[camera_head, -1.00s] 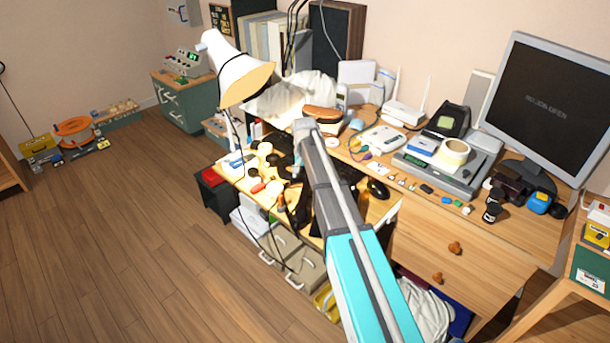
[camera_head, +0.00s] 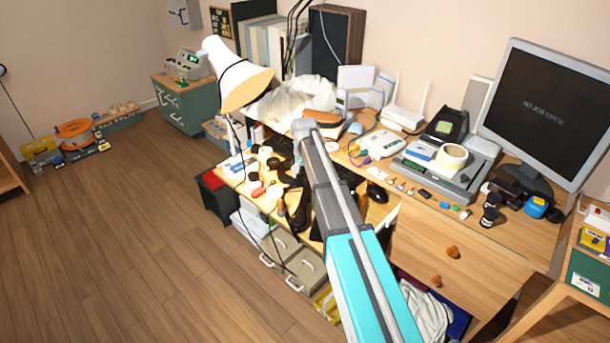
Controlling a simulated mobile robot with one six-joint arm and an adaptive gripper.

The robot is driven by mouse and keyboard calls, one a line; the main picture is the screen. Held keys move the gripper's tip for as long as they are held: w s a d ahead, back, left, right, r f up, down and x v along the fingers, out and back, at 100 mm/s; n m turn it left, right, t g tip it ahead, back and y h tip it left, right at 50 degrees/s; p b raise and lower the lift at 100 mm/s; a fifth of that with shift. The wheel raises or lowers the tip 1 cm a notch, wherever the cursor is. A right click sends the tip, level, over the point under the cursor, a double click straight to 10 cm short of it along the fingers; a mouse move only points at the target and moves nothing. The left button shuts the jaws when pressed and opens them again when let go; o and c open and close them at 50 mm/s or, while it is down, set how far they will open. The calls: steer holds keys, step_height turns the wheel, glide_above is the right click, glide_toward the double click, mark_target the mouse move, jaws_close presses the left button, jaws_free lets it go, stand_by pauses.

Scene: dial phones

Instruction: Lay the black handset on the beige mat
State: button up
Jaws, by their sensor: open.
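My arm reaches up over the desk, and its end bends down behind my own forearm link. My gripper (camera_head: 298,208) shows as a small dark shape low over the front left of the desk, open, partly hidden by my arm. I cannot make out the black handset for certain among the dark items around the gripper. I cannot pick out the beige mat from the pale wood and clutter either; my arm covers part of that area. Whether anything lies between the fingers is too small to tell.
The desk is crowded. A white lamp (camera_head: 236,78) stands at the left, a monitor (camera_head: 550,115) at the right. A black mouse (camera_head: 377,193) lies right of my arm. A tape roll (camera_head: 452,156) rests on a grey device. The floor (camera_head: 120,240) at left is clear.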

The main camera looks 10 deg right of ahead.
steer(key=s+n, duration=0.4)
steer(key=s, duration=2.5)
steer(key=shift+n, duration=0.3)
